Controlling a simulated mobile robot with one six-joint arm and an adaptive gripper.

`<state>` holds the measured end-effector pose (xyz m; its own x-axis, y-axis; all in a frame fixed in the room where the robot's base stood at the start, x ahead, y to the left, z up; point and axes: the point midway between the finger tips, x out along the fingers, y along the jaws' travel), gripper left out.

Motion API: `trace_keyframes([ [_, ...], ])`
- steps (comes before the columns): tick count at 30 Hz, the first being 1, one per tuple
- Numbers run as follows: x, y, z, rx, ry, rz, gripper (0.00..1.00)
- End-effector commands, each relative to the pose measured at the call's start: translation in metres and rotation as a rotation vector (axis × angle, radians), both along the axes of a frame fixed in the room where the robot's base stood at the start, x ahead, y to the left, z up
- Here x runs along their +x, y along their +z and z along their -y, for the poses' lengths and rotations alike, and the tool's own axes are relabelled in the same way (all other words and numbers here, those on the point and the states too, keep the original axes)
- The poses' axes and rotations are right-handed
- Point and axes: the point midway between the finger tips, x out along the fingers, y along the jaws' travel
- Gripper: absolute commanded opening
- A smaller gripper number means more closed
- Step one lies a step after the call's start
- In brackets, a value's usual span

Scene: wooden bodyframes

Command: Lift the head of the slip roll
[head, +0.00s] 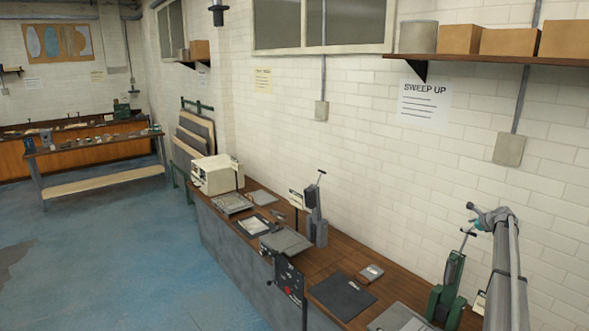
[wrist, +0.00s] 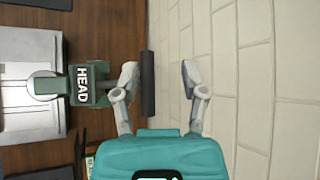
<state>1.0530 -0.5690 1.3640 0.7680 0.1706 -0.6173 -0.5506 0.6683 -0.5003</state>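A green machine (head: 450,283) with a black-handled lever stands upright on the bench at the lower right of the head view. In the wrist view its green part (wrist: 83,84) bears the label "HEAD", and a black handle bar (wrist: 148,84) lies beside it. My gripper (wrist: 160,76) is open and empty, one finger on each side of the bar in the picture. The bar appears closer to the left finger; I cannot tell its depth or whether they touch. In the head view my gripper (head: 477,220) is close to the lever's top.
The wooden bench (head: 325,259) runs along the white brick wall (head: 390,160). A grey lever machine (head: 314,220), a dark plate (head: 342,295) and a cream machine (head: 217,174) stand on it. A shelf (head: 500,59) with boxes hangs above. The blue floor (head: 120,250) is open at left.

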Motion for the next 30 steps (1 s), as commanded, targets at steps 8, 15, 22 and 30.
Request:
trace_keyframes([
  [8,-0.016,-0.025,-0.055,-0.075,0.103,-0.028,0.55],
  [15,-0.046,-0.062,-0.139,-0.201,0.277,-0.069,0.55],
  [22,-0.097,-0.11,-0.241,-0.369,0.526,-0.118,0.55],
  [30,-0.175,-0.167,-0.351,-0.568,0.849,-0.168,0.55],
])
